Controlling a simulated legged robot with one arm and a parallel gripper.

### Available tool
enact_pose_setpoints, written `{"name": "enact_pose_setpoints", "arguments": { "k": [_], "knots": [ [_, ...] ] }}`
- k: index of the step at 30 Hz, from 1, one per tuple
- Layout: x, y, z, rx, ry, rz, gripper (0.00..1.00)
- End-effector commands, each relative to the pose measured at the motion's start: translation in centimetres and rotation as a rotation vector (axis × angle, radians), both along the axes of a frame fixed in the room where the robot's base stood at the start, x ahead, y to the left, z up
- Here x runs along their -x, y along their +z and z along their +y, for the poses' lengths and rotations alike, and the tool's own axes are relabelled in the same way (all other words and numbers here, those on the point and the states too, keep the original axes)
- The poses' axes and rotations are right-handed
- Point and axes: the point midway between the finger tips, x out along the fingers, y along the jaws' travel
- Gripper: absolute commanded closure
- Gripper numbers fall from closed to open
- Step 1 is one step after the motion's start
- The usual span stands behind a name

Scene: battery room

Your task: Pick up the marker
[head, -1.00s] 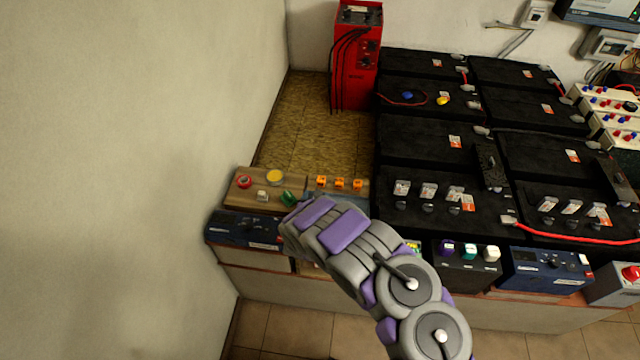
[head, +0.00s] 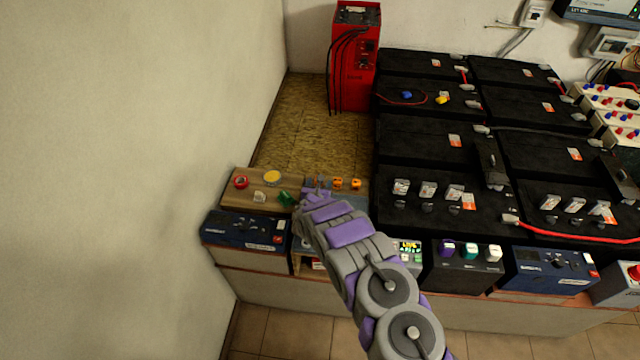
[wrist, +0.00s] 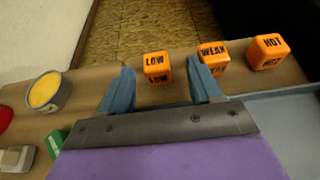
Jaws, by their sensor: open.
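The likely markers are orange cubes with black lettering on a wooden board. In the wrist view they are a LOW cube (wrist: 157,67), a WEAK cube (wrist: 213,54) and a HOT cube (wrist: 268,51). The frames do not show which is meant. My gripper (wrist: 163,76) is open and empty. Its blue fingers point at the LOW cube, which shows between the fingertips; I cannot tell whether they touch. In the head view my gripper (head: 319,184) covers most of the leftmost cube, while the WEAK cube (head: 338,183) and HOT cube (head: 355,184) show to its right.
Left on the wooden board (head: 225,192) are a yellow-topped round cup (head: 272,178), a red button (head: 241,182), a pale switch (head: 259,197) and a green piece (head: 286,198). Black batteries (head: 430,140) stand to the right. A red charger (head: 354,60) stands behind. A wall closes the left side.

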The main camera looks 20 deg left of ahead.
Motion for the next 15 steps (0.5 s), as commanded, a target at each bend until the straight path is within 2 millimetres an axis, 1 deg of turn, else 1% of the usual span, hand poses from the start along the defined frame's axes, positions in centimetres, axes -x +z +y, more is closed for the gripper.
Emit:
{"name": "enact_pose_setpoints", "arguments": {
  "k": [2, 6, 14, 15],
  "knots": [
    [-0.58, -0.42, 0.49, -0.001, 0.002, -0.001, 0.36],
    [-1.26, -0.61, 0.52, 0.001, 0.002, 0.0, 0.36],
    [-1.4, -0.54, 0.21, 0.0, 0.001, 0.001, 0.36],
    [-1.39, -0.55, 0.18, 0.0, 0.001, 0.001, 0.39]
  ]
}}
